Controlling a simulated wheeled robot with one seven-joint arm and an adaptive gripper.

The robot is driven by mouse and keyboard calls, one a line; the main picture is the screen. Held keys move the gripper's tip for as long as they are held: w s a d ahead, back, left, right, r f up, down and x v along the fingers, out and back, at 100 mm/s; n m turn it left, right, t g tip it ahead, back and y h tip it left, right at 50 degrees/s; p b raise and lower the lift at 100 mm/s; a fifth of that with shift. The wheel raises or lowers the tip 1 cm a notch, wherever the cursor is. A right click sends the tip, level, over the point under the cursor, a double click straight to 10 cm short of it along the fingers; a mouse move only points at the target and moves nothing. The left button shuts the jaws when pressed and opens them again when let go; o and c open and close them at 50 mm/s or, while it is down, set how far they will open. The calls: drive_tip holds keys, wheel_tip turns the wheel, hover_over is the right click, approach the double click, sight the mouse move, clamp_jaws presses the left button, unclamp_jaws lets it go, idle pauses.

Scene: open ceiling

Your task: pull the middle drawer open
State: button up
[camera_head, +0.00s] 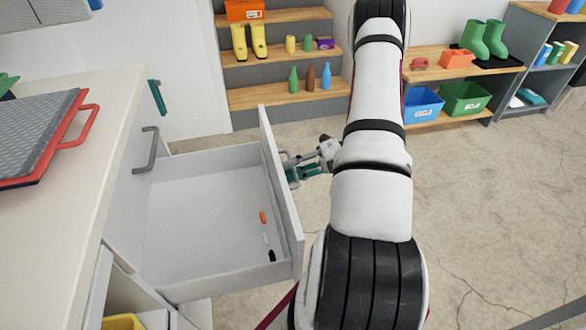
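A white drawer (200,215) stands pulled out from the cabinet on the left. Its tall front panel (282,190) faces right. Inside it lie a small orange item (262,217), a pale item (266,238) and a small black item (271,255). My gripper (292,171), with teal fingers, is at the outer face of this panel, near its far half. The panel hides the handle and part of the fingertips, so I cannot tell whether the fingers are closed on it.
The countertop (85,180) holds a grey and red tray-like item (45,130). A lower opening with something yellow (122,322) shows below the drawer. Shelves (275,95) with boots and bottles stand at the back. The floor (480,200) to the right is clear.

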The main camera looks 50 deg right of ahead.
drive_tip(key=v, duration=1.2)
idle(0.5)
